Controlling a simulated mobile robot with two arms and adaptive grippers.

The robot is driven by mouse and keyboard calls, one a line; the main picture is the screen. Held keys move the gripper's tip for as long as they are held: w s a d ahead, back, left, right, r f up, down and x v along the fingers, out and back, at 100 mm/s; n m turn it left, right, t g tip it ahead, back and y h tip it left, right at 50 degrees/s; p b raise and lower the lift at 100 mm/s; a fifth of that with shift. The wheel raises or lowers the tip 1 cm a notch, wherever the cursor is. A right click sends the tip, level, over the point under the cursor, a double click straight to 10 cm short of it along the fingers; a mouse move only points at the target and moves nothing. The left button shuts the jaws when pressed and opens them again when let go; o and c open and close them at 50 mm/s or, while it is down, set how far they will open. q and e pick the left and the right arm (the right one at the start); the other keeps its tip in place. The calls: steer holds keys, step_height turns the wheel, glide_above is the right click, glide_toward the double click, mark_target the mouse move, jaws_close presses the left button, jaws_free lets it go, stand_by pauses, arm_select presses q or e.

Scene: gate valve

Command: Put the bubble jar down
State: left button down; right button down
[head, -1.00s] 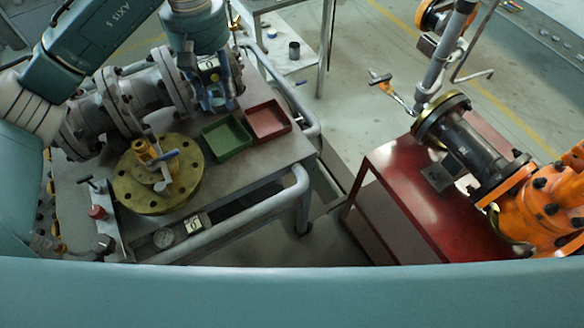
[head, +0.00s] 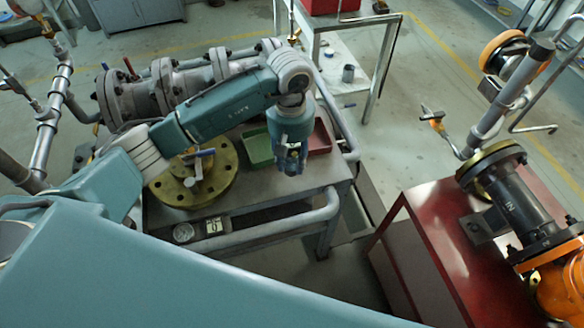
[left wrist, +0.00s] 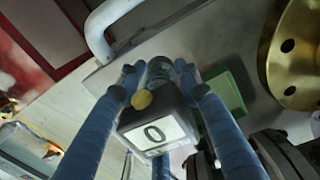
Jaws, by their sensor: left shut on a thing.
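My left gripper (head: 291,167) points down over the right part of the grey table (head: 265,200), in front of the trays. In the left wrist view, the left gripper (left wrist: 156,85) is shut on a dark, squarish body with a white label marked 0 and a yellow knob, which I take for the bubble jar (left wrist: 158,133). The blue fingers are on both sides of it. In the head view the jar is mostly hidden by the gripper. Whether it touches the table I cannot tell. My right gripper is not in view.
A green tray (head: 257,152) and a red tray (head: 319,138) lie behind the gripper. A brass flange (head: 215,190) with a blue-handled valve is to the left. A gauge (head: 183,232) and small numbered box (head: 213,225) are at the front. A rail (head: 270,222) runs along the edge.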

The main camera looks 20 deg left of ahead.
arm_select(q)
steer(key=shift+f, duration=0.65)
step_height(320, 180, down, 4)
steer(key=shift+f+p, duration=0.1)
steer(key=shift+p, duration=0.45)
steer(key=shift+f, duration=0.15)
steer(key=c, duration=1.2)
jaws_free()
